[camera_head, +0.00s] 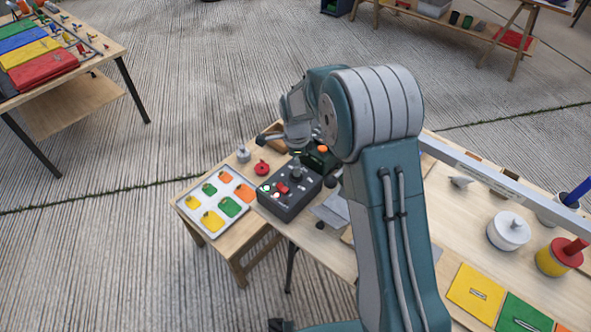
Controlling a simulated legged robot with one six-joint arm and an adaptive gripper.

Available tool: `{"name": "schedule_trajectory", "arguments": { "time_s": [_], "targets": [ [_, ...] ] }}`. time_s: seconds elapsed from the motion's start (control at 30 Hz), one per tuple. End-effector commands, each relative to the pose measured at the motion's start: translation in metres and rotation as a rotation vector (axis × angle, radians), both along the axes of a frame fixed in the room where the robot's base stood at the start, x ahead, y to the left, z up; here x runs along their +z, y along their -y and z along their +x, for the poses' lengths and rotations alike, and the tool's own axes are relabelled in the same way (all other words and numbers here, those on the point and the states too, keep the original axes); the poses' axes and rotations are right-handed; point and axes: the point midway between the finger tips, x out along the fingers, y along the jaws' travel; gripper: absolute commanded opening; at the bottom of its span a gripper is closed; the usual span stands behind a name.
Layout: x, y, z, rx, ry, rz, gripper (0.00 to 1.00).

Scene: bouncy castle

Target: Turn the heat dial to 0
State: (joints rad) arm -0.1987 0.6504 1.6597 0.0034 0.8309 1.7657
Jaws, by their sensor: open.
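A dark grey control box (287,208) stands on the wooden table in the middle of the view. Its top carries a raised dark knob (296,173), a red control (282,188) and several small lights or buttons. The labels are too small to read, so I cannot tell for sure which control is the heat dial or where it points. My gripper (298,158) is open and hangs over the far side of the box, close to the dark knob. Whether it touches the knob cannot be told. My arm hides the area to the right of the box.
A tray (184,203) with coloured tags lies left of the box. A red knob-like piece (262,168) and a small grey weight (243,154) sit behind it. A white lidded pot (508,232) and a yellow-red canister (559,257) stand at right.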

Motion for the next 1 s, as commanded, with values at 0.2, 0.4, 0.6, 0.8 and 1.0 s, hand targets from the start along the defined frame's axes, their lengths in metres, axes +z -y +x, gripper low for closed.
{"name": "schedule_trajectory", "arguments": {
  "time_s": [0.2,0.4,0.6,0.8,1.0],
  "targets": [
    [-0.028,-0.002,0.0,0.001,-0.001,-0.003,0.81],
    [-0.033,-0.002,0.0,0.001,0.001,-0.003,0.81],
    [-0.033,-0.002,0.0,0.001,0.001,-0.002,0.59],
    [-0.033,-0.001,0.0,0.001,0.001,-0.002,0.0],
    [-0.034,-0.001,0.001,0.006,0.0,-0.003,0.0]
  ]
}}
